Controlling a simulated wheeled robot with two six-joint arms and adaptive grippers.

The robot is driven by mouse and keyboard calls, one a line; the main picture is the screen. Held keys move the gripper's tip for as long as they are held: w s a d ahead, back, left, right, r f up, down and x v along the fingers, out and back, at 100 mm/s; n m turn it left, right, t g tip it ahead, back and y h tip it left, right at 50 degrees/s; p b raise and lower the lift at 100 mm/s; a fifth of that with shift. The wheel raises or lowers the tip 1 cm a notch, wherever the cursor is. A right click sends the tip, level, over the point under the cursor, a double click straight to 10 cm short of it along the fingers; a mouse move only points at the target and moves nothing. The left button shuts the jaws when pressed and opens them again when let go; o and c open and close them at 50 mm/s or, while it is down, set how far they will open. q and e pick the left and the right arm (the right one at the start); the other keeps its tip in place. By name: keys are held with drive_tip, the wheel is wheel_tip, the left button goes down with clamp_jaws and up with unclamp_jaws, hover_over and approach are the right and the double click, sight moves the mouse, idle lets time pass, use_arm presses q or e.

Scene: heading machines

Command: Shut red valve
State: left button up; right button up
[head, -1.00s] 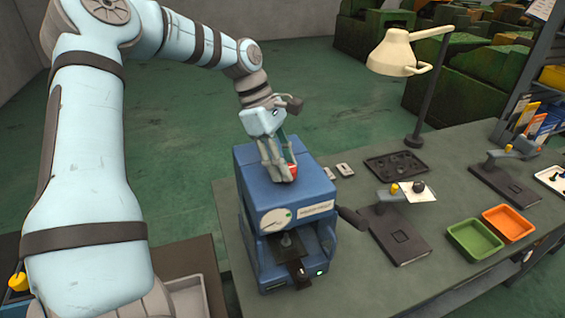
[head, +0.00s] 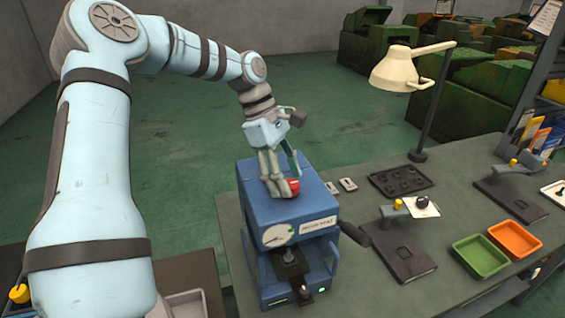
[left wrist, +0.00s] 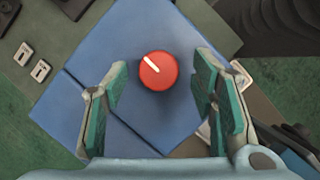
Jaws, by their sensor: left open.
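The red valve (head: 292,187) is a round knob on top of the blue machine (head: 262,212). In the left wrist view the red valve (left wrist: 158,71) shows a white pointer line slanting to the upper left. My left gripper (head: 282,188) is above the machine, pointing down at the valve. In the left wrist view its open fingers (left wrist: 160,88) stand on either side of the valve, with a gap at each side. The fingers partly hide the valve in the head view. My right gripper is not in view.
The machine stands on a grey table (head: 330,285). To its right are a black tray (head: 401,179), a desk lamp (head: 405,70), a green bin (head: 480,255) and an orange bin (head: 514,241). A dark handle (head: 355,233) sticks out from the machine's right side.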

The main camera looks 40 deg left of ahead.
use_arm(q)
drive_tip(key=v, duration=1.1)
drive_tip(key=shift+r, duration=0.1)
drive_tip(key=shift+d, duration=0.1)
